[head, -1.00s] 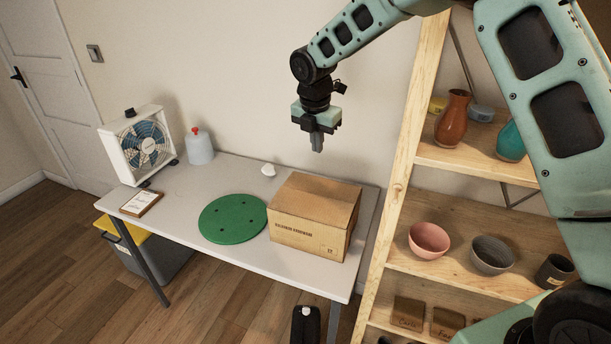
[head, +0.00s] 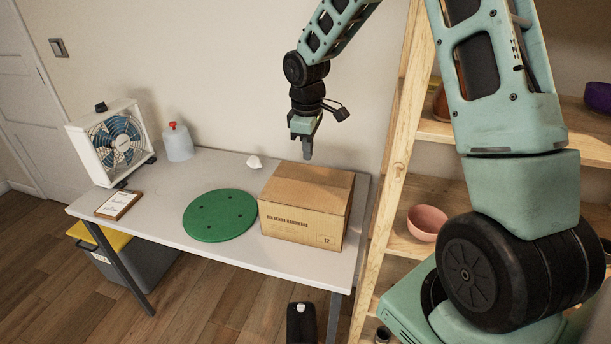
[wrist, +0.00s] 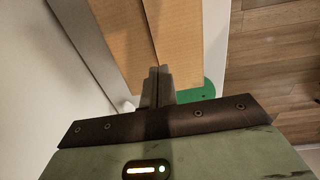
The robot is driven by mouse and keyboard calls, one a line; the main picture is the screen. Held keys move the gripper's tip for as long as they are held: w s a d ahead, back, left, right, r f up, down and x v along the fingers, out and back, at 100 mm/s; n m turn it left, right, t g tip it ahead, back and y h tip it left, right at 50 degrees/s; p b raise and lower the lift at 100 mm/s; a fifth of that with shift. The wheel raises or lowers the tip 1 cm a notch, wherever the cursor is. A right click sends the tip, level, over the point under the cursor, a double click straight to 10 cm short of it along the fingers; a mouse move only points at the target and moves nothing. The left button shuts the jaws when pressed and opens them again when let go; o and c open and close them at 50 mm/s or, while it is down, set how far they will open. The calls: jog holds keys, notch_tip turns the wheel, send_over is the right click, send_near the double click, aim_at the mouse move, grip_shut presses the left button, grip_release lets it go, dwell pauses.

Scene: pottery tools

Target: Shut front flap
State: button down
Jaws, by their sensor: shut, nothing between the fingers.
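The cardboard box (head: 300,222) stands on the table with its printed side toward the head camera. Its top flaps look about flat, with a seam between the front flap (head: 300,193) and the back flap (head: 318,174). In the wrist view two cardboard panels (wrist: 185,30) lie either side of a thin dark seam. My gripper (head: 308,156) is shut and empty, pointing down near the box's back top edge. The wrist view shows its fingertips (wrist: 158,70) together over the box. I cannot tell whether they touch it.
A green disc (head: 220,214) lies on the table (head: 165,215) left of the box. A fan (head: 115,145), a jug (head: 178,145), a clipboard (head: 118,205) and a small white object (head: 254,162) are farther left or behind. A wooden shelf (head: 393,150) stands close on the right.

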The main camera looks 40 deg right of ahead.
aim_at(309, 185)
jog(key=f, duration=0.3)
jog(key=f+p, duration=0.1)
jog(key=f, duration=0.5)
jog(key=shift+w+d+p, duration=0.15)
jog(key=shift+d+p, duration=0.1)
jog(key=shift+p, duration=0.1)
jog(key=shift+f, duration=0.1)
